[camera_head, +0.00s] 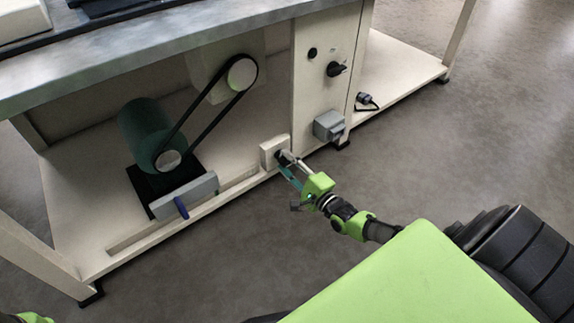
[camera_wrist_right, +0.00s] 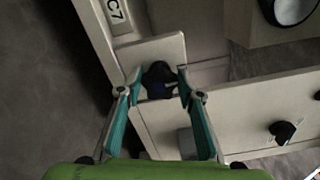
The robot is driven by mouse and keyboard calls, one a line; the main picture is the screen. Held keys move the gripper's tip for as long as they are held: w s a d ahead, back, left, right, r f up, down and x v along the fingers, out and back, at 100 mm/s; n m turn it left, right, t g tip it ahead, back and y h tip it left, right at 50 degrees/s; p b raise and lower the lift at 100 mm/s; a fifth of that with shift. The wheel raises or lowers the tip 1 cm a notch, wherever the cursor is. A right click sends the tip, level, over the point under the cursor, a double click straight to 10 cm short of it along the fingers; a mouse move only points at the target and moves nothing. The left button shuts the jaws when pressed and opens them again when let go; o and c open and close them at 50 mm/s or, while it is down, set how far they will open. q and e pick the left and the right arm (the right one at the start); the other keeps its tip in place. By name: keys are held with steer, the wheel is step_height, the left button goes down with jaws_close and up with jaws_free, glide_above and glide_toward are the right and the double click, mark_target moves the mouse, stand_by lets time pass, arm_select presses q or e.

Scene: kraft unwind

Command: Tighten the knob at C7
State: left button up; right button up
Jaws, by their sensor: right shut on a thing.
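The knob (camera_wrist_right: 158,78) at C7 is dark with a bluish middle and sits on a cream plate (camera_wrist_right: 164,50). The C7 label (camera_wrist_right: 117,12) is beside that plate in the right wrist view. My right gripper (camera_wrist_right: 157,76) is shut on the knob, with one fingertip on each side of it. In the head view my right gripper (camera_head: 284,159) reaches the small cream block (camera_head: 271,147) low on the bench frame, and its fingers largely hide the knob. Only a green bit of my left arm shows at the bottom left corner; its fingers are out of view.
A green motor (camera_head: 140,132) with a black belt (camera_head: 208,105) stands on the lower shelf. A grey bracket with a blue handle (camera_head: 181,207) is at the shelf's front. A grey box (camera_head: 328,125) and a black switch (camera_head: 335,69) are right of the knob. The floor in front is clear.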

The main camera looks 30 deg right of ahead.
steer(key=shift+s+f+m, duration=0.15)
steer(key=shift+f+m, duration=0.05)
steer(key=shift+m, duration=0.1)
steer(key=o, duration=1.1)
steer(key=shift+r, duration=0.1)
steer(key=s, duration=0.8)
steer(key=s+d, duration=0.1)
steer(key=s, duration=0.3)
